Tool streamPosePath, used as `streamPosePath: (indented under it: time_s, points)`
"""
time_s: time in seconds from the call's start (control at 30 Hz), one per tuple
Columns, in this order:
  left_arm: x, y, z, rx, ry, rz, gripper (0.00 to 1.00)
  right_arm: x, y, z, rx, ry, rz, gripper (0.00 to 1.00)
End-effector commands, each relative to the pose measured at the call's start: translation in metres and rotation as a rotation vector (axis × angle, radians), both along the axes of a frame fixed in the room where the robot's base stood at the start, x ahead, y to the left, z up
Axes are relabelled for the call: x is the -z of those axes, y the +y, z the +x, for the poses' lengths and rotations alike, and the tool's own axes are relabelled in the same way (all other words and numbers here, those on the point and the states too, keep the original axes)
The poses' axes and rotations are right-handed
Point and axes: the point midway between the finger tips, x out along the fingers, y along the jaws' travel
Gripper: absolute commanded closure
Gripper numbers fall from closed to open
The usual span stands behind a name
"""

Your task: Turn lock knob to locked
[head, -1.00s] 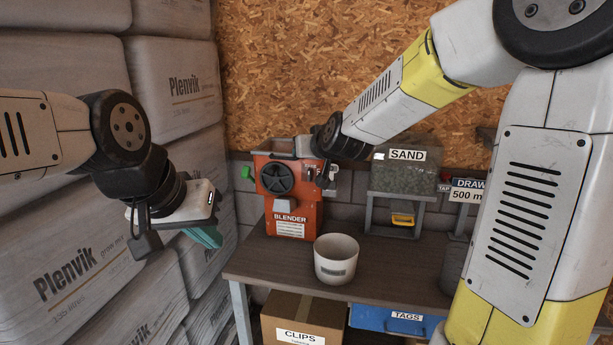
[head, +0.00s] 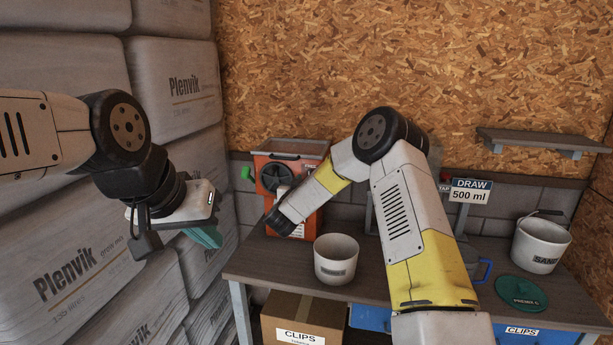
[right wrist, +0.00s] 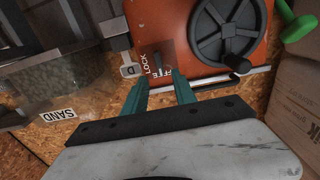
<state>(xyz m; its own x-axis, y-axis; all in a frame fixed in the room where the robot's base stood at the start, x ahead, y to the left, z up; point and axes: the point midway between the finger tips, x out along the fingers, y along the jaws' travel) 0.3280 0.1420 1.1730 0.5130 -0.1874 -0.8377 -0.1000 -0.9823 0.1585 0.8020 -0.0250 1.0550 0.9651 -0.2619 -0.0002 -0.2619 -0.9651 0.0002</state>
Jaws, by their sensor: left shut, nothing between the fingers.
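The orange blender (head: 266,180) stands on the back left of the bench, its front partly covered by my right arm. In the right wrist view its orange face (right wrist: 165,18) shows the black handwheel (right wrist: 228,32), a LOCK label, and a small dark lock knob (right wrist: 165,52) beside the lettering. My right gripper (right wrist: 161,78) is open, its two teal fingers apart and pointing at the knob area. I cannot tell if they touch the knob, or exactly how it is turned. My left gripper (head: 205,238) is shut and empty in front of the stacked bags, away from the blender.
A white pot (head: 336,261) stands on the bench (head: 260,265) in front of the blender. A green handle (right wrist: 300,25) sticks out beside the handwheel. A bucket (head: 540,245) and green lid (head: 521,292) sit at right.

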Motion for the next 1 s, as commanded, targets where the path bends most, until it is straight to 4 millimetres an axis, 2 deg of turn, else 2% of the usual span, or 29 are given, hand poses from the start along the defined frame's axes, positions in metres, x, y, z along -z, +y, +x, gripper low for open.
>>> streamPosePath:
  time_s: [0.1,0.3,0.43,0.67,0.7,0.87,1.0]
  points:
    - [0.000,0.000,0.000,0.000,0.000,0.000,1.00,0.000,-0.006,0.020,0.002,-0.001,0.002,0.67]
    - [0.000,0.000,0.000,0.000,0.000,0.000,1.00,0.000,-0.012,0.045,-0.001,-0.001,0.002,0.67]
    - [0.000,0.000,0.000,0.000,0.000,0.000,1.00,0.000,-0.014,0.052,-0.001,-0.001,0.000,0.67]
    - [0.000,0.000,0.000,0.000,0.000,0.000,1.00,-0.001,-0.014,0.054,-0.003,0.000,0.000,0.67]
    - [0.000,0.000,0.000,0.000,0.000,0.000,1.00,-0.001,-0.014,0.054,-0.003,0.000,0.000,0.69]
    - [0.000,0.000,0.000,0.000,0.000,0.000,1.00,-0.001,-0.014,0.053,-0.003,0.000,0.000,1.00]
    - [0.000,0.000,0.000,0.000,0.000,0.000,1.00,-0.001,-0.014,0.053,-0.003,0.000,0.000,1.00]
